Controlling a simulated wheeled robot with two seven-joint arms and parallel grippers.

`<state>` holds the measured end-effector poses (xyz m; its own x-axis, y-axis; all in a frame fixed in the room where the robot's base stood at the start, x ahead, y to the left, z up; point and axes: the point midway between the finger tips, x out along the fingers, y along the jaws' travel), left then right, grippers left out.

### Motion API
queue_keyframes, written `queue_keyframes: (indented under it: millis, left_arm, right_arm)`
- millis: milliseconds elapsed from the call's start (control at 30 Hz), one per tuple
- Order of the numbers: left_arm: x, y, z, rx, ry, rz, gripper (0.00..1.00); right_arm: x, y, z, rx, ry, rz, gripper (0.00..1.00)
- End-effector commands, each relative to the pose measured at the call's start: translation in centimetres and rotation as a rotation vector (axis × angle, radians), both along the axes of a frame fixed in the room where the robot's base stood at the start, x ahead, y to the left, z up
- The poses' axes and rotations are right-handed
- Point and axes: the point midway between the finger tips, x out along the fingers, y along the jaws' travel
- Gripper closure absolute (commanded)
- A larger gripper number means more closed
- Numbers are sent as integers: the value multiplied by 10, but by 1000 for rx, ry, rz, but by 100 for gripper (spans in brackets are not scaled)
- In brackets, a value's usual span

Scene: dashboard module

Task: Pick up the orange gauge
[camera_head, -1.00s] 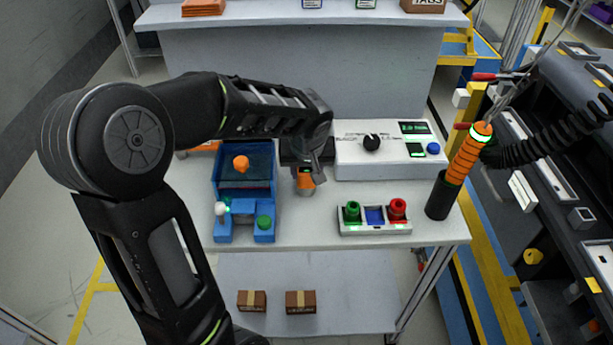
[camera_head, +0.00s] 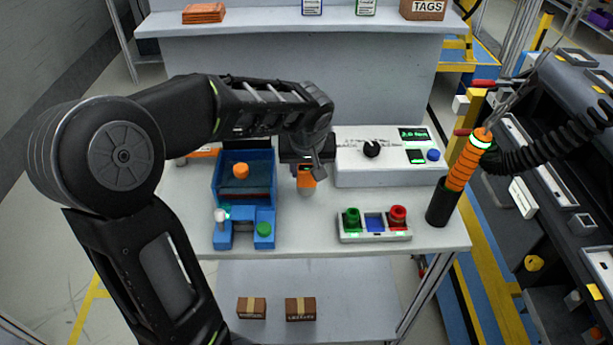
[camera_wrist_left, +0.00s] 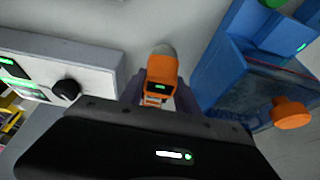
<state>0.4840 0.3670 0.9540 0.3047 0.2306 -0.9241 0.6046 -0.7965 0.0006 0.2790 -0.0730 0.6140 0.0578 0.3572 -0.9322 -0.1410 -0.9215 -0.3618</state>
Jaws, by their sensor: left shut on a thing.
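The orange gauge (camera_head: 305,181) has an orange body and a pale grey rounded end. It is between the blue fixture and the white panel box in the head view. In the left wrist view the gauge (camera_wrist_left: 160,73) sits between the two fingers, with a small green-lit display facing the camera. My left gripper (camera_head: 305,170) is shut on it, pointing down over the table. Whether the gauge touches the table cannot be told. My right gripper is not seen in either view.
A blue fixture (camera_head: 218,180) with an orange knob stands left of the gauge. A white box (camera_head: 375,178) with a black dial is to the right. A button tray (camera_head: 375,238) and a black holder (camera_head: 440,203) stand farther right. The table front (camera_head: 310,232) is bare.

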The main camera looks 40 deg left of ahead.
Motion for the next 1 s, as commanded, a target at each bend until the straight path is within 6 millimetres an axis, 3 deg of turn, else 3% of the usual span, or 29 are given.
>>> queue_keyframes:
  millis: [200, 400, 1000]
  left_arm:
    - [1, 0, 45, 1, -7, 2, 100]
    - [1, 0, 70, 0, -2, 1, 100]
    - [0, 0, 73, 1, 0, 0, 100]
  right_arm:
    - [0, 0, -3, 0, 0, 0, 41]
    - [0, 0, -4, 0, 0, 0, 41]
    - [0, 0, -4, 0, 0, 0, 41]
